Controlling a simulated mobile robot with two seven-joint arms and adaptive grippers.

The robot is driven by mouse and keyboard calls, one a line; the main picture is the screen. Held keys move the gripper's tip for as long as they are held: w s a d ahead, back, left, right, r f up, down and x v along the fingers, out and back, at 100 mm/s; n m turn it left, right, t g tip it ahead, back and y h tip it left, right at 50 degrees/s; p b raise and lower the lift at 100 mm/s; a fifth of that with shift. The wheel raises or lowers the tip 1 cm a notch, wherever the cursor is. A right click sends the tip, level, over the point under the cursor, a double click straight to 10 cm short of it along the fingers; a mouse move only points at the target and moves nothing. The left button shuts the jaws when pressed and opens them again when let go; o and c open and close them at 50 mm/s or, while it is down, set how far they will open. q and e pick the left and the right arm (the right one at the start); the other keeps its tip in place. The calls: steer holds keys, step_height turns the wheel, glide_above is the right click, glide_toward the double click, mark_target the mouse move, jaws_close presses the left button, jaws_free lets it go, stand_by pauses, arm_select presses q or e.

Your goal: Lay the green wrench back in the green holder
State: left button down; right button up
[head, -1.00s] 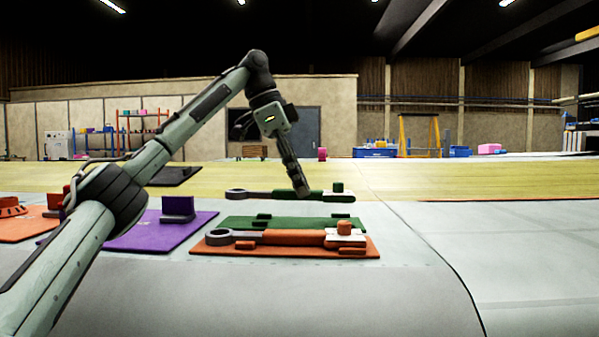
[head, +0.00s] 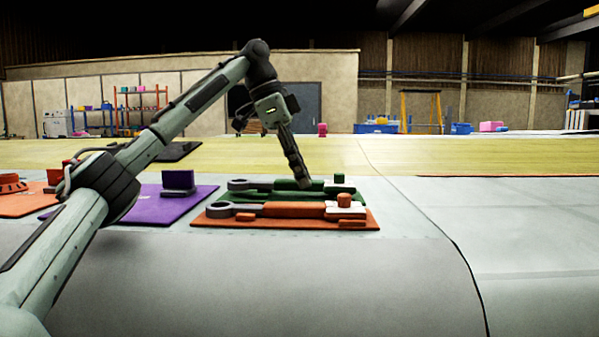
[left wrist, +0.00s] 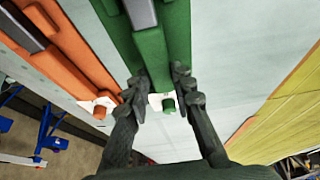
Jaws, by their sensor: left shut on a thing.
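The green wrench (head: 283,185) has a dark ring at its left end and lies level, low over or on the green holder (head: 236,196). I cannot tell whether it rests on the holder. My left gripper (head: 304,184) points down with its fingers shut on the wrench's green handle. In the left wrist view the fingers (left wrist: 157,86) stand on either side of the green handle (left wrist: 153,55), and the green holder (left wrist: 116,28) runs beside it. The holder's far side is hidden in the head view. My right gripper is out of view.
An orange holder (head: 270,222) with an orange wrench (head: 292,209) lies just in front of the green one. A purple holder (head: 160,213) with an upright block lies to the left. The grey surface to the right is clear.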

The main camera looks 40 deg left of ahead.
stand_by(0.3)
arm_select(q)
steer(key=shift+f, duration=0.5)
steer(key=c, duration=1.2)
jaws_free()
steer(key=shift+f, duration=0.1)
steer(key=v, duration=1.2)
steer(key=shift+s, duration=0.1)
